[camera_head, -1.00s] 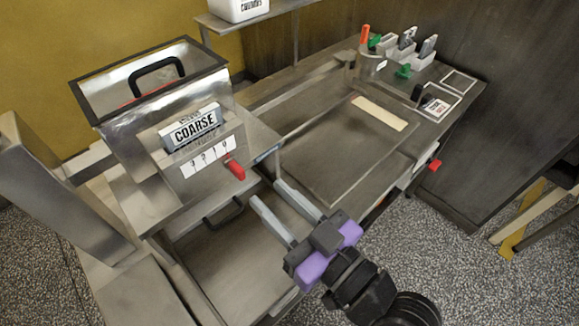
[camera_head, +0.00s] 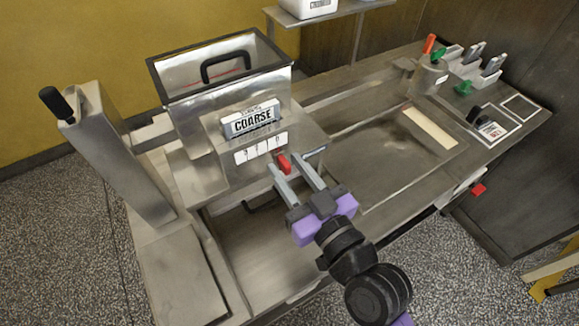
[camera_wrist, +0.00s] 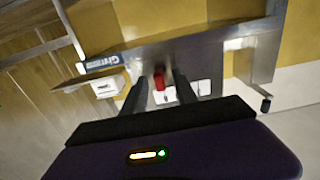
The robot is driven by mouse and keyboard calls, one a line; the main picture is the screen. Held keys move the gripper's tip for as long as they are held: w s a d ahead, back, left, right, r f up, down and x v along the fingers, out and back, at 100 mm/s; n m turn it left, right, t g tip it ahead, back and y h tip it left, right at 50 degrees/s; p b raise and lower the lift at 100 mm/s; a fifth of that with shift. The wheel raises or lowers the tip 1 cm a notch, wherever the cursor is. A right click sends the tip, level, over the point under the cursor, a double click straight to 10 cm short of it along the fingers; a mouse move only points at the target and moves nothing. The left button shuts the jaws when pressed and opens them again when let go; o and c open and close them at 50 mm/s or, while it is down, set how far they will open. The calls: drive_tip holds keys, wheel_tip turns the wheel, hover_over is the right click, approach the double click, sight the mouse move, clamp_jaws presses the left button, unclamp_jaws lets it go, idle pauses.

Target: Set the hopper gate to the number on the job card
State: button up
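The steel hopper (camera_head: 190,103) stands at the left with a block reading COARSE (camera_head: 250,119) on its front. Below it is a white number strip (camera_head: 259,148), with small, blurred digits. The red gate lever (camera_head: 284,163) sits at the strip's right end. It also shows in the wrist view (camera_wrist: 158,82). My gripper (camera_head: 286,162) is open, with one finger on each side of the lever; I cannot tell whether they touch it.
A black-handled steel column (camera_head: 125,160) stands left of the hopper. A flat recessed panel (camera_head: 385,155) with a cream strip (camera_head: 430,128) lies to the right. Several coloured-handled tools stand at the back right. A shelf (camera_head: 325,14) is above the back edge.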

clamp_jaws()
idle(1.3)
